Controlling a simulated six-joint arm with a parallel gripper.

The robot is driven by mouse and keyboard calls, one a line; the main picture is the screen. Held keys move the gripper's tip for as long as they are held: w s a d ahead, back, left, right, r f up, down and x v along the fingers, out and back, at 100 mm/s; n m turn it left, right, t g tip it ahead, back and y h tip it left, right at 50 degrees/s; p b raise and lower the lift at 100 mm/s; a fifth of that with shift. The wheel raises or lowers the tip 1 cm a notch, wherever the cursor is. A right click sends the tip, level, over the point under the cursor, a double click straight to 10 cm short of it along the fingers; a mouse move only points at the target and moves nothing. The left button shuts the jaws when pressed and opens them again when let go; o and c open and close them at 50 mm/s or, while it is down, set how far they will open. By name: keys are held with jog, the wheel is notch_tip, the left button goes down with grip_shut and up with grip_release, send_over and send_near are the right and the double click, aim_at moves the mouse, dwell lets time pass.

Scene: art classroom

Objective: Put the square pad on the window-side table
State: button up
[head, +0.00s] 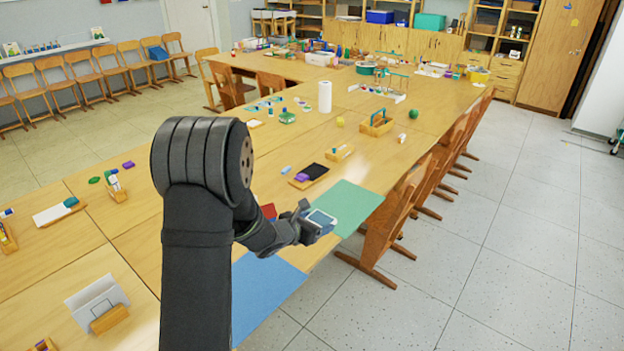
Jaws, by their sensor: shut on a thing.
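My gripper (306,220) is above the near right edge of the long wooden table (225,170), over the green sheet. It is shut on a small square item with a pale rim and a blue-grey face, which looks like the square pad (321,218). The jaws hide part of the pad. No window shows, so I cannot tell which table is the window-side one.
A green sheet (350,203) and a blue sheet (268,290) lie at the near edge. A wooden tray with a black pad (312,172) lies beyond. Wooden chairs (385,215) line the right side. Open floor (510,230) is further right.

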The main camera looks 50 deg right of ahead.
jog(key=w+f, duration=0.3)
jog(key=w, duration=0.1)
jog(key=w+f, duration=0.4)
jog(key=w+a+f, duration=0.1)
jog(key=w+f, duration=0.2)
jog(key=f, duration=0.1)
jog(key=shift+w, duration=0.4)
jog(key=shift+f, duration=1.95)
jog(key=shift+f, duration=0.1)
jog(key=o, duration=0.6)
jog(key=shift+f, duration=0.1)
jog(key=shift+o, duration=0.9)
